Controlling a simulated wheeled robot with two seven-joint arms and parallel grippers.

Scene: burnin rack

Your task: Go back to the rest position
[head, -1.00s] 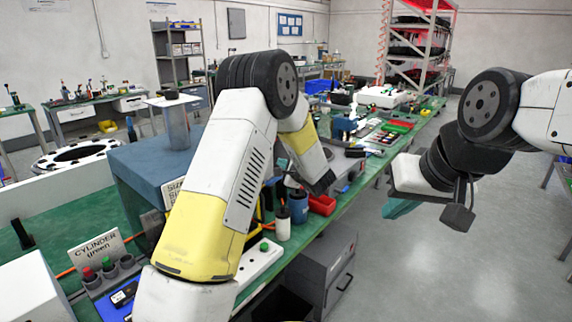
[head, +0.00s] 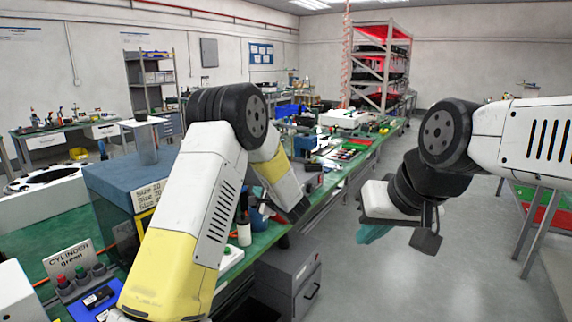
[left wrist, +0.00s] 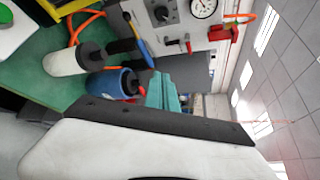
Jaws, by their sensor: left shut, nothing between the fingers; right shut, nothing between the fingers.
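My left arm comes in from the left of the head view, bends at a black elbow, and reaches down over the bench edge. Its fingers are hidden there. In the left wrist view the teal fingers of my left gripper (left wrist: 166,92) are together and empty, in front of the grey panel. My right arm comes in from the right and hangs over the open floor. The teal fingers of my right gripper (head: 374,233) show under its pale wrist body, partly hidden, shut, with nothing seen in them.
A green bench (head: 262,240) runs under and past my left arm. On it stand a blue-grey box (head: 118,187), a cylinder sign (head: 72,256) and a white bottle (head: 244,232). A grey cabinet (head: 290,270) stands below. The floor (head: 440,280) under my right arm is clear.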

